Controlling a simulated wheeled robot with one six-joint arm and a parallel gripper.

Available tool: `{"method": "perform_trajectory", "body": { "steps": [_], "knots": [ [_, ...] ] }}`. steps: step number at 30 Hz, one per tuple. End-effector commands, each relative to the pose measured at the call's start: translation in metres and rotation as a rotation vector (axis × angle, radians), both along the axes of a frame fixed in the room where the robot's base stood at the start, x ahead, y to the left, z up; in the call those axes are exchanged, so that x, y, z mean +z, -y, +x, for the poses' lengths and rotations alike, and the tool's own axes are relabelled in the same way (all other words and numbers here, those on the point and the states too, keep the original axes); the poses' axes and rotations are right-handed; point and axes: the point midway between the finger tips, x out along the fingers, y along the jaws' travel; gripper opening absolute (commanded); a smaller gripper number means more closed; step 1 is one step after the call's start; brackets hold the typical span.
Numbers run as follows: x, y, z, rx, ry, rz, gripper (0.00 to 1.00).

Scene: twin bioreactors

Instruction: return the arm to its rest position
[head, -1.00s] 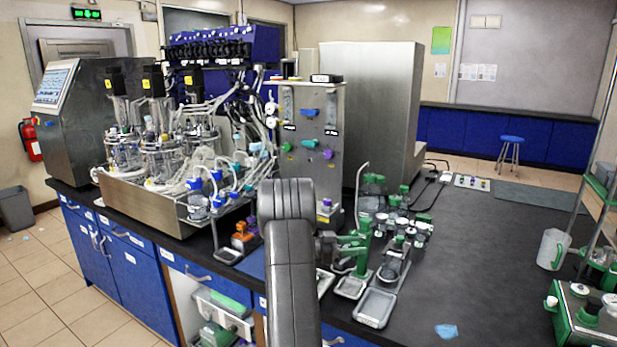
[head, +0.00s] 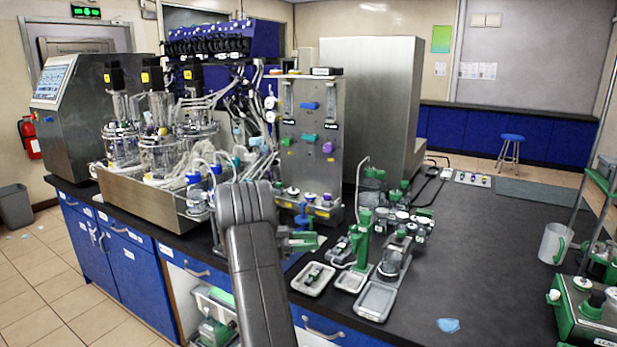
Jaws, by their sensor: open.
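My arm (head: 255,270) rises from the bottom middle of the head view and bends at its top in front of the bench. My gripper (head: 308,241), small with green parts, points right from the far side of the arm. It is open, and I see nothing held in it. It shows in front of the foot of the steel panel (head: 312,140), to the left of the green stand (head: 362,240). The arm partly hides the gripper's wrist and the bench behind it.
Glass bioreactors (head: 160,155) in a steel tray (head: 150,203) stand at left. Small trays (head: 375,301) and green-capped bottles stand right of the gripper. A blue scrap (head: 448,325) lies on the black bench (head: 480,260), which is largely clear at right. A white jug (head: 553,243) stands at far right.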

Motion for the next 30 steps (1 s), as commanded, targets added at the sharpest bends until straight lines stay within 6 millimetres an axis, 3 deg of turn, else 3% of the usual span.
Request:
{"method": "perform_trajectory", "body": {
  "steps": [21, 30],
  "knots": [
    [0.002, 0.14, 0.011, -0.004, -0.001, 0.001, 0.43],
    [0.0, 0.147, 0.005, 0.154, 0.0, 0.0, 0.43]
  ]
}}
